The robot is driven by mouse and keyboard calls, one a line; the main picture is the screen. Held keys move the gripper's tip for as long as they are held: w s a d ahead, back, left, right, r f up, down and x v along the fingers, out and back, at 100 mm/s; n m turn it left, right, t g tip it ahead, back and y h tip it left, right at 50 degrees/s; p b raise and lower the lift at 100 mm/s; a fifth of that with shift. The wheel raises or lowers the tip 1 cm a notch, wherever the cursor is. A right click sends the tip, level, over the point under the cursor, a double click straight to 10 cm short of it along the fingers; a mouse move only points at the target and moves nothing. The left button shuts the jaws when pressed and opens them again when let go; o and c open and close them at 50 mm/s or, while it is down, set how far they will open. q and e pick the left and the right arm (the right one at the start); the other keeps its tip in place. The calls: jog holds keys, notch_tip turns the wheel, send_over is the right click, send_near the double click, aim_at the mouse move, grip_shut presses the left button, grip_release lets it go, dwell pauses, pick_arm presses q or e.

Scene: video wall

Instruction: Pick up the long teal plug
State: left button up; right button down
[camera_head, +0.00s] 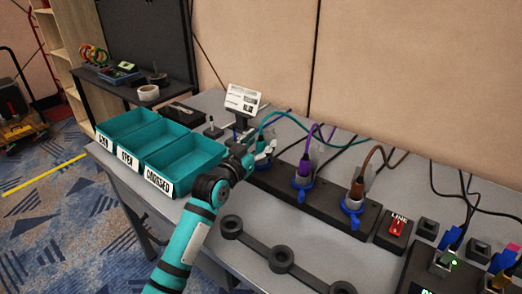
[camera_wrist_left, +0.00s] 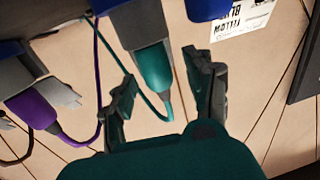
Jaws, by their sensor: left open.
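The long teal plug (camera_wrist_left: 154,68) shows in the left wrist view, with a grey body above it and a thin teal cable at its tail. My left gripper (camera_wrist_left: 161,72) is open, with one finger on each side of the teal plug and a gap visible on both sides. In the head view my left gripper (camera_head: 262,150) is at the far end of the dark socket strip and hides most of the plug. The teal cable (camera_head: 290,114) arcs to the right behind it. My right gripper is not in view.
A purple plug (camera_head: 303,171) and a brown plug (camera_head: 356,188) stand in blue-ringed sockets to the right. Teal bins (camera_head: 187,163) stand left of my arm. A white card (camera_head: 245,100) is behind the gripper. Black ring holders (camera_head: 281,259) lie in front.

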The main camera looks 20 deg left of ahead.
pick_arm(q)
jog(key=shift+w, duration=0.35)
jog(key=shift+c, duration=0.4)
grip_shut()
jog(key=shift+d+f, duration=0.1)
